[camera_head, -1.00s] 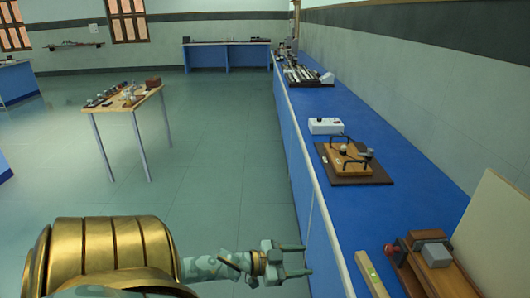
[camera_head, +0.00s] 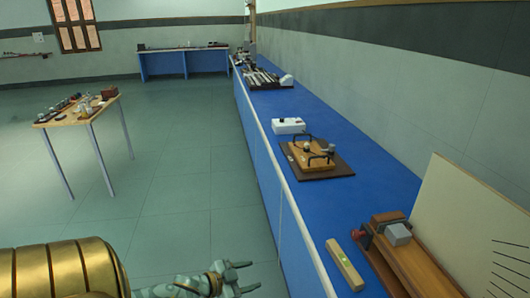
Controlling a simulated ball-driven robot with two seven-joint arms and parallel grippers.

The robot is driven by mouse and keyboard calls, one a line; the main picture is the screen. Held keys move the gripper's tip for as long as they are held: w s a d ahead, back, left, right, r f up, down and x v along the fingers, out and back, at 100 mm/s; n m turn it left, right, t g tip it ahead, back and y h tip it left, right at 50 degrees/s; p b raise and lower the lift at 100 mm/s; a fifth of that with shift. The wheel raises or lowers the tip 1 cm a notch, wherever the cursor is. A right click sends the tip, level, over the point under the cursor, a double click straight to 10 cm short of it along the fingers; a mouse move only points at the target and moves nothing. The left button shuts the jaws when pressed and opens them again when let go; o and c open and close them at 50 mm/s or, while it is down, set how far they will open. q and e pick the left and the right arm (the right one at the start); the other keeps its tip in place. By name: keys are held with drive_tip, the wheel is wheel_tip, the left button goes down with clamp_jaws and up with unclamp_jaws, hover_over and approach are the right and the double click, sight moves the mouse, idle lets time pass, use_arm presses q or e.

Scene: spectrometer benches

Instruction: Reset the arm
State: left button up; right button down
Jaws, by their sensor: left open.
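My left gripper (camera_head: 247,277) shows at the bottom of the head view, just left of the long blue bench (camera_head: 262,150). Its two fingers point right and stand apart, with nothing between them. It appears clear of the bench side. A gold-banded part of my own arm fills the bottom left corner. My right gripper is not in view.
On the bench stand a brown board with black handles (camera_head: 317,158), a white box (camera_head: 288,126), a yellowish bar (camera_head: 345,265) and a wooden device with a grey block (camera_head: 398,234). A wooden table (camera_head: 50,121) stands left. Open floor (camera_head: 180,190) lies between.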

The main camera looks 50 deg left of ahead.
use_arm(q)
drive_tip(key=s+a+f+g+y, duration=0.45)
drive_tip(key=s+f, duration=0.55)
drive_tip(key=f, duration=0.3)
drive_tip(key=s+d+f+n+g, duration=0.1)
drive_tip(key=s+d+f+g, duration=0.3)
drive_tip(key=s+f, duration=0.65)
drive_tip(key=s+d+f+g+h, duration=0.1)
drive_tip(key=s+d+f+g, duration=0.1)
drive_tip(key=s+d, duration=0.6)
drive_tip(key=s+d+f+n+g+h, duration=0.1)
drive_tip(key=s+d+f, duration=0.3)
drive_tip(key=s+d, duration=0.5)
drive_tip(key=d+g, duration=0.1)
drive_tip(key=d, duration=0.1)
drive_tip(key=shift+s+d+f, duration=0.15)
drive_tip(key=shift+s+d, duration=0.15)
drive_tip(key=shift+g, duration=0.25)
